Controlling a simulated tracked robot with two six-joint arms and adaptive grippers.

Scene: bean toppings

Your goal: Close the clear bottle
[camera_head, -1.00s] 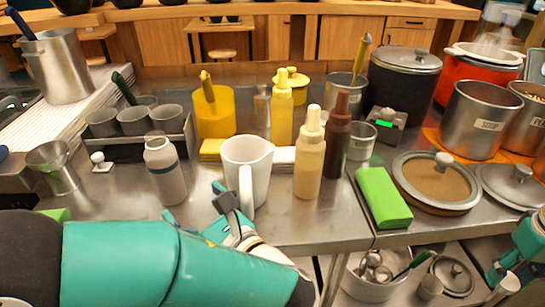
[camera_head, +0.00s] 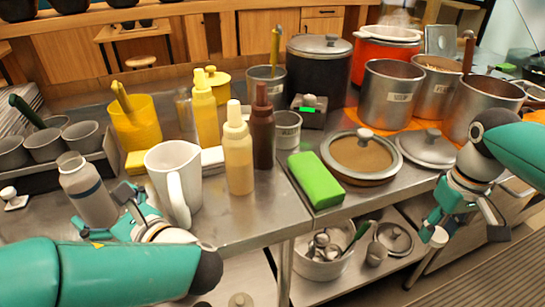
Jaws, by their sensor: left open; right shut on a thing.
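The clear bottle (camera_head: 90,195), greyish with a dark band, stands on the steel counter at the left; I cannot tell whether its top is capped. My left gripper (camera_head: 103,212) is open, its teal fingers close beside the bottle's lower right side; I cannot tell if they touch it. A small white knobbed piece (camera_head: 13,199) lies on the counter at the far left. My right gripper (camera_head: 452,222) is at the right, off the counter's front edge, shut on a small white piece (camera_head: 438,237) that is mostly hidden.
A white pitcher (camera_head: 172,170) stands just right of my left gripper. A rack of grey cups (camera_head: 45,145) is behind the bottle. Pots fill the back right.

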